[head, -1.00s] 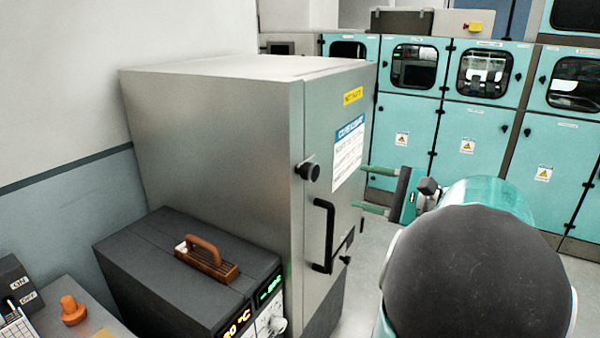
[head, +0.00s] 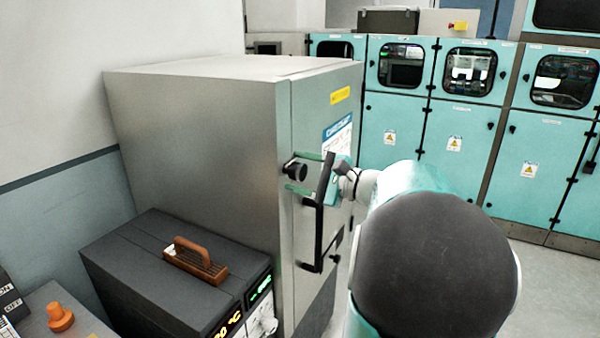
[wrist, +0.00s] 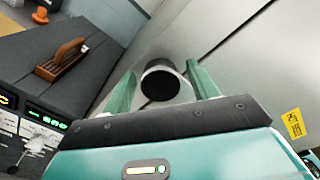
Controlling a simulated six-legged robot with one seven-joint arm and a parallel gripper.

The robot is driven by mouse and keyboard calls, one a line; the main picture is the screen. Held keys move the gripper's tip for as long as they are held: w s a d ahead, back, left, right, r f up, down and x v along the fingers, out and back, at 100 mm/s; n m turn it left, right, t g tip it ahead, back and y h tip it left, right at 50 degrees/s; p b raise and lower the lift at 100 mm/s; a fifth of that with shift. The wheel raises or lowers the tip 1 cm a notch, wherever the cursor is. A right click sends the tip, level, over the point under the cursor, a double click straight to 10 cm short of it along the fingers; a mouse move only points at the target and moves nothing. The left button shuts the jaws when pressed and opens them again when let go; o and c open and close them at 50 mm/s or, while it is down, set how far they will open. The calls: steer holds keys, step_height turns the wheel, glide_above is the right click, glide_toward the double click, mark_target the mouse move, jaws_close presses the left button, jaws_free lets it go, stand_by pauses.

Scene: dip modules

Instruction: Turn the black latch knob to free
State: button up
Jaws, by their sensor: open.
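The black latch knob (head: 296,171) sits near the left edge of the grey cabinet door, above the black door handle (head: 311,236). My gripper (head: 300,172) is open, with one green finger above the knob and the other below it in the head view. In the wrist view the knob (wrist: 161,82) shows its round black face between the two spread fingers (wrist: 160,85). Gaps show between the knob and both fingers. Whether the fingertips reach fully alongside the knob is hard to tell.
An orange knob (head: 60,317) is at the lower left. Teal cabinets (head: 460,150) line the back, with open floor before them.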

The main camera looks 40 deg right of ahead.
steer(key=shift+w, duration=0.15)
jaws_close()
